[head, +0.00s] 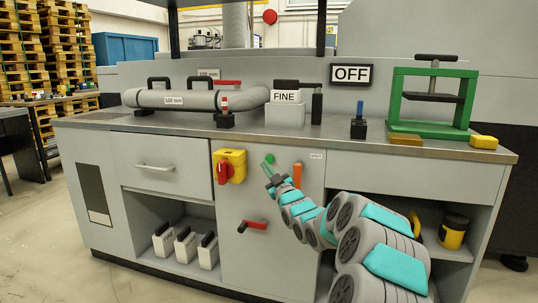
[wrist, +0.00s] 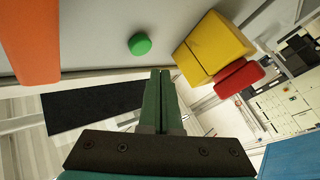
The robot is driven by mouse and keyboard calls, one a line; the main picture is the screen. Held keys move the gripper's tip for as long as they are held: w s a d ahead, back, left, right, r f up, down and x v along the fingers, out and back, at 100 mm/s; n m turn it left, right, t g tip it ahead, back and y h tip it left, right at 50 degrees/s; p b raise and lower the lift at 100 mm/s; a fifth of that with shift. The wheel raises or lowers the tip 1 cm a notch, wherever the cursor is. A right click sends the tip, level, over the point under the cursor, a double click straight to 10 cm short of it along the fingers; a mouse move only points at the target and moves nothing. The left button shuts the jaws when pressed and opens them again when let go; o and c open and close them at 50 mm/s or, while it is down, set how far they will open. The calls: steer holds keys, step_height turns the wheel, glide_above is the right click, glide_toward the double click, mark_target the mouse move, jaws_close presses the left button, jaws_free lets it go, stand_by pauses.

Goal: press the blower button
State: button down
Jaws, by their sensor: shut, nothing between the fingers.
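A round green button (wrist: 139,44) sits on the grey cabinet front, between an orange bar and a yellow box in the wrist view. In the head view the green button (head: 270,159) shows just above my fingertips. My gripper (head: 266,167) is shut and empty, with its green fingers together. In the wrist view the fingertips (wrist: 160,72) lie below and a little right of the button in the picture. I see no contact; a gap shows between them in that view. A sign (head: 351,74) above the bench reads OFF.
A yellow box with a red knob (head: 229,166) is left of the button, and an orange bar (head: 297,175) is right of it. A red handle (head: 253,225) is lower on the panel. The bench top (head: 330,130) carries pipes, a FINE block and a green press.

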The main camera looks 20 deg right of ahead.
mark_target(265, 158)
steer(key=shift+w+d, duration=0.55)
steer(key=shift+w, duration=0.25)
steer(key=shift+w+d, duration=0.1)
stand_by(1.5)
steer(key=shift+w+d, duration=0.2)
steer(key=shift+w, duration=0.05)
steer(key=shift+w+d+p, duration=0.3)
steer(key=shift+w+p, duration=0.1)
stand_by(0.9)
steer(key=shift+s+a+f, duration=0.1)
steer(key=shift+s, duration=0.05)
steer(key=shift+s+a+b, duration=0.5)
steer(key=shift+s+b, duration=0.15)
steer(key=shift+b, duration=0.3)
